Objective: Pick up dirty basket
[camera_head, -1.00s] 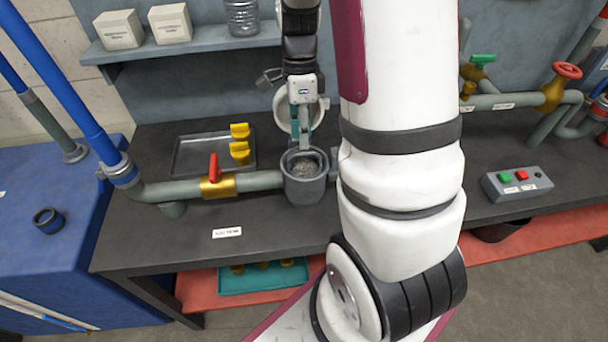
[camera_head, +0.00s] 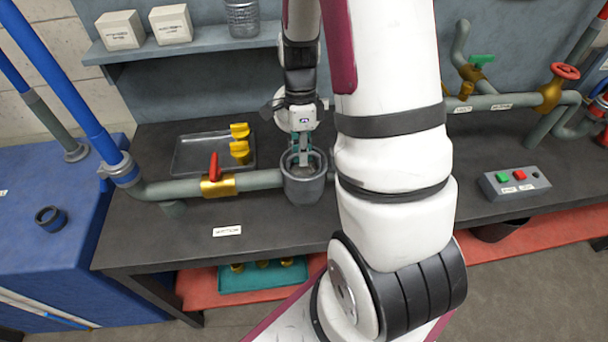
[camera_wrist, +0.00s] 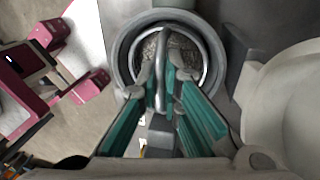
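The dirty basket (camera_wrist: 182,60) is a round mesh strainer with debris in it and a curved metal handle. It sits inside a grey cylindrical housing (camera_head: 304,190) in the pipe line on the bench. My gripper (camera_wrist: 161,85) points down into the housing's mouth, and it also shows in the head view (camera_head: 304,158). Its teal-padded fingers lie on both sides of the basket handle (camera_wrist: 160,58), very close to it. Whether they press on the handle cannot be told. The fingers hide part of the basket.
A grey tray (camera_head: 188,160) with yellow fittings (camera_head: 240,142) lies behind the pipe. A red-handled valve (camera_head: 216,182) stands left of the housing. A button box (camera_head: 515,184) is at the right. The bench front at left is clear apart from a label.

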